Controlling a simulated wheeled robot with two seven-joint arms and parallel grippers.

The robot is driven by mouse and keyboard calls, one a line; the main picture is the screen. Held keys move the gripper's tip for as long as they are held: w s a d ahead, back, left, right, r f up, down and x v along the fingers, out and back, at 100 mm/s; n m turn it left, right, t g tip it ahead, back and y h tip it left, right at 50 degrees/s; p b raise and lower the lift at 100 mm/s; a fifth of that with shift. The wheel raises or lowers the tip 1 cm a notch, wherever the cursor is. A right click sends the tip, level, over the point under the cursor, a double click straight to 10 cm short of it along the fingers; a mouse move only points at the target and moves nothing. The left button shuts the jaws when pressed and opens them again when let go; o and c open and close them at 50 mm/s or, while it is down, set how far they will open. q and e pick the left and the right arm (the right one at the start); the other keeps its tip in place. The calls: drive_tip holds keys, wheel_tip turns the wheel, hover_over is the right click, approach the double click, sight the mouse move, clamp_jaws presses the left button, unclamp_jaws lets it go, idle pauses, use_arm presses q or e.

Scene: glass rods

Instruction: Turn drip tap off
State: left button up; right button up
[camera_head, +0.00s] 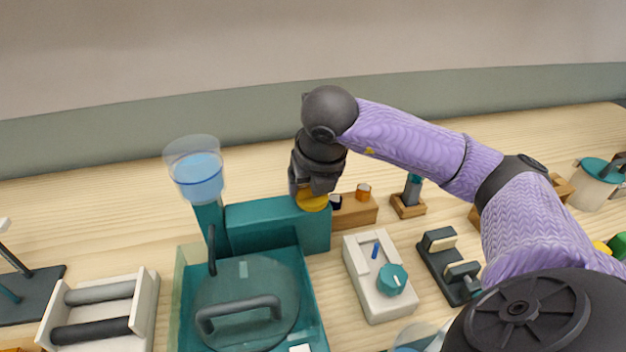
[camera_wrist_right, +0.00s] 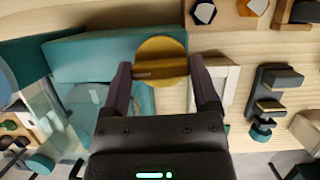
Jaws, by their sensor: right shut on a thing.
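In the right wrist view the knob (camera_wrist_right: 160,55) is a yellow disc with a raised bar lying crosswise in the picture. My right gripper (camera_head: 312,190) reaches down over the knob and partly hides it. In the wrist view its fingers (camera_wrist_right: 160,72) are shut on the bar's two ends. My left gripper is not in view.
A teal-walled tray with a dark-handled round lid (camera_head: 250,290) stands below the block. A white box with a teal dial (camera_head: 391,280) is to its right, and a dark clamp-like fixture (camera_head: 446,262) beyond. A roller frame (camera_head: 100,310) stands at the left.

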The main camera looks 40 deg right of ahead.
drive_tip(key=shift+m, duration=0.3)
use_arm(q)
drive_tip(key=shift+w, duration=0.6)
use_arm(e)
drive_tip(key=o, duration=1.1)
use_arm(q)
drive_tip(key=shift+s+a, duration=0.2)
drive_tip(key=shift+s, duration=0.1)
